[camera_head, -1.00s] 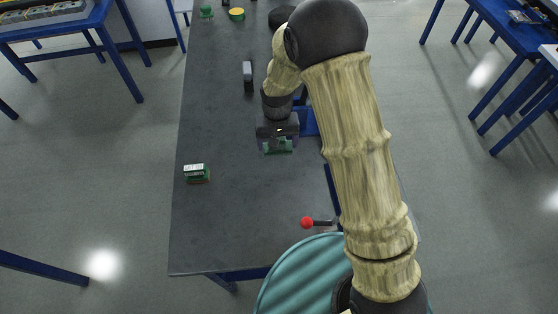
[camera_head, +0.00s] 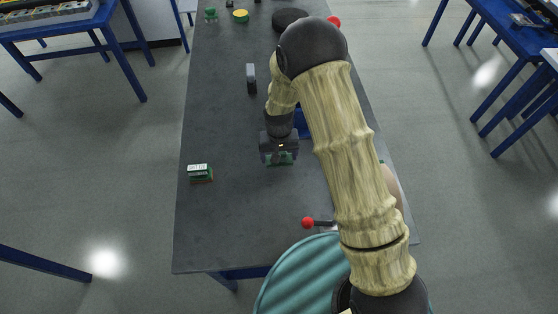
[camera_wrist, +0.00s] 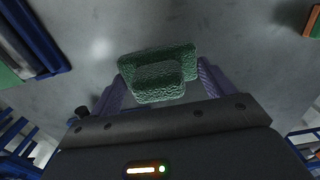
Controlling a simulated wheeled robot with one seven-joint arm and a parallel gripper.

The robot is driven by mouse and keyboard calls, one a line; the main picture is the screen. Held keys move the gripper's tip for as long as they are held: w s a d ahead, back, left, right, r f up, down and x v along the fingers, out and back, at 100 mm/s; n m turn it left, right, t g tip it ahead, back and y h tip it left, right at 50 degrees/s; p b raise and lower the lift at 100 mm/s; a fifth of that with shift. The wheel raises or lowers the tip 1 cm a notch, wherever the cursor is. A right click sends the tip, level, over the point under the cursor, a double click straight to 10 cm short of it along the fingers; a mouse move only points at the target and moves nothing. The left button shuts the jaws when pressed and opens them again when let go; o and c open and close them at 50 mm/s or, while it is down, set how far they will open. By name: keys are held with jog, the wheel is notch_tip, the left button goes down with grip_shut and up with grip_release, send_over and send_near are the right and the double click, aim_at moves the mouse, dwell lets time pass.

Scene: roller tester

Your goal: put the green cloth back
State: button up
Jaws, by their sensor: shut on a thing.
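The green cloth (camera_wrist: 158,75), a bumpy, folded dark green piece, is between the two fingers of my gripper (camera_wrist: 165,85) in the wrist view. My gripper is shut on it. In the head view my gripper (camera_head: 280,158) is over the middle of the dark table, with a bit of the green cloth (camera_head: 284,161) showing beneath it. Bare grey surface shows behind the cloth in the wrist view. I cannot tell how high the cloth is above the table.
On the dark table (camera_head: 225,225) stand a green-and-white box (camera_head: 200,173), a grey upright block (camera_head: 251,78), a yellow-topped round thing (camera_head: 240,16) and a black disc (camera_head: 290,19). A red-knobbed lever (camera_head: 308,223) is near the front. A blue part (camera_head: 303,122) is partly hidden behind my arm.

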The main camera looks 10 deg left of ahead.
jog(key=shift+f+p, duration=0.65)
jog(key=shift+f, duration=1.4)
jog(key=shift+f, duration=0.15)
jog(key=o, duration=0.8)
notch_tip(320, 180, up, 12)
jog(key=b, duration=0.3)
